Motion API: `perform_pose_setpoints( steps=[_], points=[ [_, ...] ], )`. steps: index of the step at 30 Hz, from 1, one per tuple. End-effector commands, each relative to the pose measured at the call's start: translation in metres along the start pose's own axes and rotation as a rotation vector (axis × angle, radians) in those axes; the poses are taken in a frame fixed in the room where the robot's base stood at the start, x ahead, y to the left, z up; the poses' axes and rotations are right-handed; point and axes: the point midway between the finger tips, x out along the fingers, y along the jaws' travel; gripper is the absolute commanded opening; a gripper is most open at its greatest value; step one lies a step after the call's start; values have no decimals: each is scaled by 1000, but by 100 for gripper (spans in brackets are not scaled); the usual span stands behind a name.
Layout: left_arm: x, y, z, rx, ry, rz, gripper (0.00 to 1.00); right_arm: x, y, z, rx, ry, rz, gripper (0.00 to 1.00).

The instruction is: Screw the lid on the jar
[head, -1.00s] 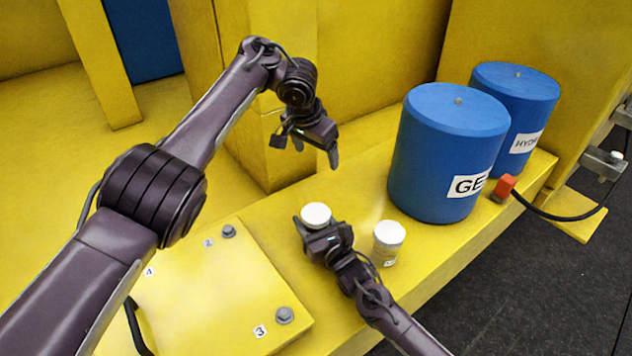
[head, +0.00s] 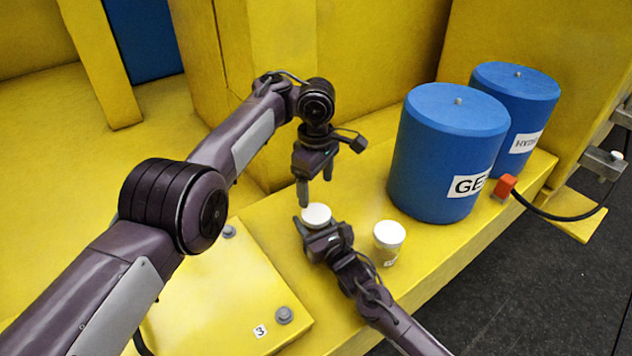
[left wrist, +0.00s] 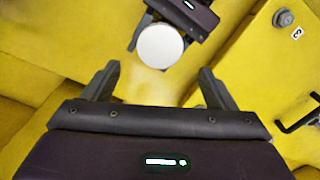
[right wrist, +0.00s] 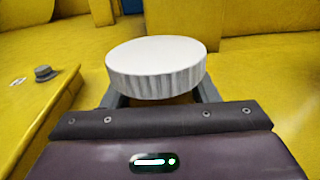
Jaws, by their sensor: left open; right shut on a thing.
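A white round lid (head: 316,214) with a ribbed rim sits at the fingers of my right gripper (head: 324,232). In the right wrist view the lid (right wrist: 157,68) looks level; a little of a brownish body shows beneath it between the fingers. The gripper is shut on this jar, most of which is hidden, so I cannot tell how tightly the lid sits. My left gripper (head: 316,187) is open and points down just above the lid, apart from it. In the left wrist view the lid (left wrist: 160,46) lies ahead of the open fingers (left wrist: 157,82).
A second white-topped jar (head: 388,243) stands on the yellow ledge (head: 440,262), right of my right gripper. Two blue drums (head: 448,155) (head: 515,105) stand behind it. A bolted yellow plate (head: 225,300) lies at left. An orange connector (head: 503,187) with a black cable is at right.

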Motion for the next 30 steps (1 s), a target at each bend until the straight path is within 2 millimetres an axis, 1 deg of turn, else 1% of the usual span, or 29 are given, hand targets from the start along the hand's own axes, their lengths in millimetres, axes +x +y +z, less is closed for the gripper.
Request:
perform_pose_setpoints(
  steps=[8,11,14,21,24,30],
  points=[
    [1,0,0,0,0,0,79,0,0,0,0,-1,0,0],
    [6,0,0,-1,-1,-1,79,0,0,0,0,-1,0,0],
    [18,0,0,-2,-1,-2,79,0,0,0,0,-1,0,0],
    [56,-1,0,-1,0,-2,79,0,0,1,0,-1,0,0],
    [67,0,0,0,0,-2,79,0,0,1,0,-1,0,0],
    [79,0,0,1,-1,1,79,0,0,0,0,-1,0,0]
  ],
)
